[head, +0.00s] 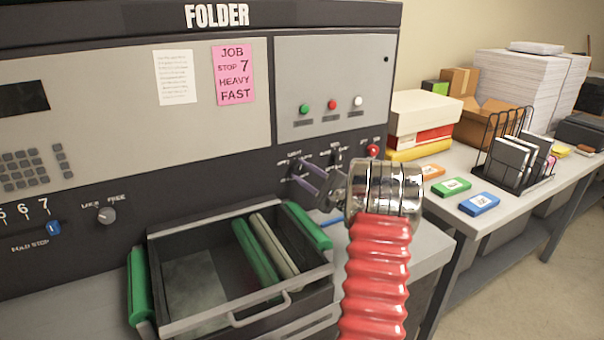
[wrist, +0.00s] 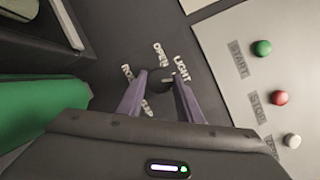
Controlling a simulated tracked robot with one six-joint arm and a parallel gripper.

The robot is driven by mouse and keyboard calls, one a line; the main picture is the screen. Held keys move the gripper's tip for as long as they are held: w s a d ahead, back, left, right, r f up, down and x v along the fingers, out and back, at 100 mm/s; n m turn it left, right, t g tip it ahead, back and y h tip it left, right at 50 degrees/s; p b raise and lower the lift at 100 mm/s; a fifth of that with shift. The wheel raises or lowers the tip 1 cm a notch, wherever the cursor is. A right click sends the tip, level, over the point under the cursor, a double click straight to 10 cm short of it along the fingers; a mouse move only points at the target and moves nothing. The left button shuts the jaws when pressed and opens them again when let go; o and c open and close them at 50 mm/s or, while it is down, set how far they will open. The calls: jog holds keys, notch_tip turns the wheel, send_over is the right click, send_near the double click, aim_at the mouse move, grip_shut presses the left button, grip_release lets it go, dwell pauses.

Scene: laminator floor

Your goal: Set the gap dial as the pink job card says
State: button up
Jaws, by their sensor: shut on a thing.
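The pink job card (head: 234,75) on the folder's front reads JOB, STOP 7, HEAVY, FAST. My gripper (head: 314,180) is at the control panel below it, with its two purple fingers closed on a dark dial. In the wrist view my gripper (wrist: 158,95) has one finger on each side of the gap dial (wrist: 157,78). Labels OPEN and LIGHT show beside the dial; others at its left and below are partly hidden or hard to read. The dial's pointer cannot be made out.
A blue stop slider (head: 54,228) sits below the 7 at left, beside a LOCK/FREE knob (head: 107,214). An open drawer (head: 190,290) with green rollers juts out below. A red button (head: 373,151) is right of the dial. START and STOP buttons (wrist: 280,97) show in the wrist view.

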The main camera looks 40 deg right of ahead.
jog(key=m+h, duration=0.1)
jog(key=m, duration=0.1)
jog(key=f+m+t+h, duration=0.1)
jog(key=m, duration=0.2)
jog(key=shift+m, duration=0.3)
jog(key=shift+a+f+m+h, duration=0.1)
jog(key=shift+m+h, duration=0.45)
jog(key=shift+m, duration=0.6)
jog(key=shift+a+m+h, duration=0.1)
jog(key=shift+m+h, duration=0.45)
jog(key=shift+m, duration=0.6)
jog(key=o, duration=1)
jog(key=shift+r, duration=0.2)
jog(key=shift+o, duration=0.2)
jog(key=shift+w, duration=0.1)
